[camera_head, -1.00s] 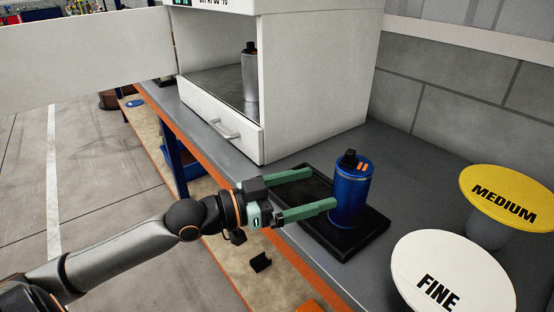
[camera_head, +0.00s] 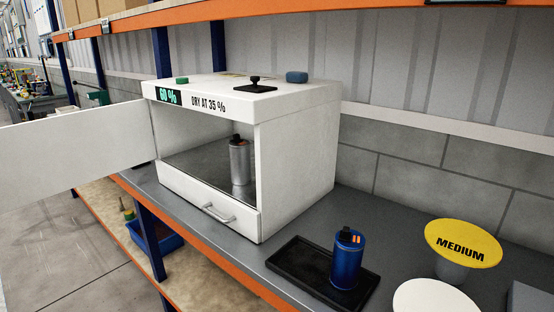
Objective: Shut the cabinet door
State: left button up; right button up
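The white cabinet (camera_head: 296,160) stands on the grey workbench. Its door (camera_head: 70,150) is swung wide open to the left, past the bench's front edge. A grey metal canister (camera_head: 240,160) with a dark cap stands upright inside, toward the right wall. A closed drawer (camera_head: 205,203) with a bar handle is below the opening. The cabinet's top edge reads "60 %" and "DRY AT 35 %". Neither of my grippers shows in the view now.
A blue canister (camera_head: 347,262) stands on a black tray (camera_head: 295,262) right of the cabinet. A yellow "MEDIUM" disc (camera_head: 462,243) and a white disc (camera_head: 435,298) are further right. An orange-edged shelf (camera_head: 200,14) runs above. A blue bin (camera_head: 155,238) is on the lower shelf.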

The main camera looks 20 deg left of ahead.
aim_at(40, 158)
jog(key=j+z, duration=0.2)
jog(key=j, duration=1.55)
jog(key=k+j+z, duration=0.1)
jog(key=j, duration=0.3)
jog(key=k+j, duration=0.1)
jog(key=j, duration=0.3)
jog(key=j+z, duration=0.15)
jog(key=j, duration=0.25)
jog(key=k+j+z, duration=0.1)
jog(key=j, duration=0.25)
jog(key=k+j, duration=0.2)
jog(key=j, duration=0.2)
jog(key=k+j+z, duration=0.15)
jog(key=j, duration=0.2)
jog(key=k+j, duration=0.15)
jog(key=j, duration=0.2)
jog(key=j+z, duration=0.15)
jog(key=j, duration=0.3)
jog(key=k+j+z, duration=0.15)
jog(key=j, duration=0.3)
jog(key=i+j, duration=0.15)
jog(key=j, duration=0.25)
jog(key=i+j+z, duration=0.1)
jog(key=j, duration=0.35)
jog(key=i+j, duration=0.2)
jog(key=j, duration=0.2)
jog(key=z, duration=0.05)
